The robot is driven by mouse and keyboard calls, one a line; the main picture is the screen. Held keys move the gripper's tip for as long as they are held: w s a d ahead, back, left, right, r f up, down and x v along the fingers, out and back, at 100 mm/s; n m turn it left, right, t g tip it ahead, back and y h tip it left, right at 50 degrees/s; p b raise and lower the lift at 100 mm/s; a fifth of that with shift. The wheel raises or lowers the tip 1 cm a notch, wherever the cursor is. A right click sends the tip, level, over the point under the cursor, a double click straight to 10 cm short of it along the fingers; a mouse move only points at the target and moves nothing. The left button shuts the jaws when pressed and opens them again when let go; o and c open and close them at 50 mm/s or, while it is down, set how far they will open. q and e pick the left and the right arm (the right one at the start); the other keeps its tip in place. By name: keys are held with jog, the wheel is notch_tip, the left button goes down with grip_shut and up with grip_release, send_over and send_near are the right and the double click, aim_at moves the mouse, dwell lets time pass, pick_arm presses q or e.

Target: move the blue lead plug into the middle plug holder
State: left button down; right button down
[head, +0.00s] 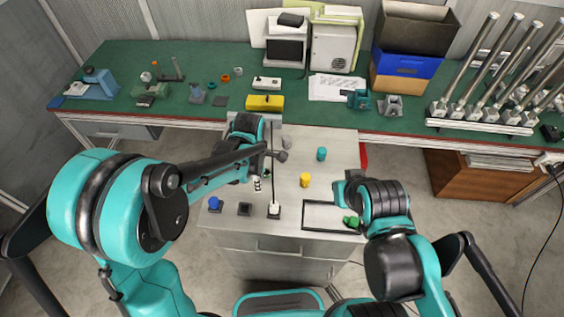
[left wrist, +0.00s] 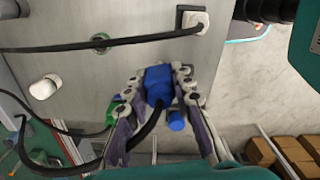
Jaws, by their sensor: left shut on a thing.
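My left gripper (left wrist: 158,98) is shut on the blue lead plug (left wrist: 158,82), whose black lead runs down from it in the left wrist view. In the head view the left gripper (head: 257,184) is above the front left of the grey cabinet top (head: 335,178); I cannot make out the held plug there. The middle plug holder (head: 245,209) is a small dark square that looks empty, just in front of this gripper. A white plug (head: 274,210) sits upright in the holder to its right; it also shows in the left wrist view (left wrist: 193,20). My right gripper is mostly hidden by its arm.
A blue cylinder (head: 214,203) stands left of the middle holder. Yellow (head: 305,179) and teal (head: 322,154) cylinders stand farther back. A black-framed area (head: 322,214) with a green piece (head: 352,221) is at the right. The white plug's lead stretches backward across the top.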

pick_arm(q)
jog(key=shift+n, duration=0.8)
jog(key=shift+s+a+f+b, duration=0.55)
jog(key=shift+a+f, duration=0.3)
jog(key=shift+f, duration=0.3)
jog(key=shift+s+a+f+b, duration=0.45)
jog(key=shift+s+a+f, duration=0.15)
jog(key=shift+a+f, duration=0.4)
jog(key=shift+s+a+f+b, duration=0.55)
jog(key=shift+a+f, duration=0.2)
jog(key=shift+f, duration=0.5)
jog(key=shift+f+b, duration=0.55)
jog(key=shift+b, duration=0.3)
jog(key=c, duration=1.6)
grip_release()
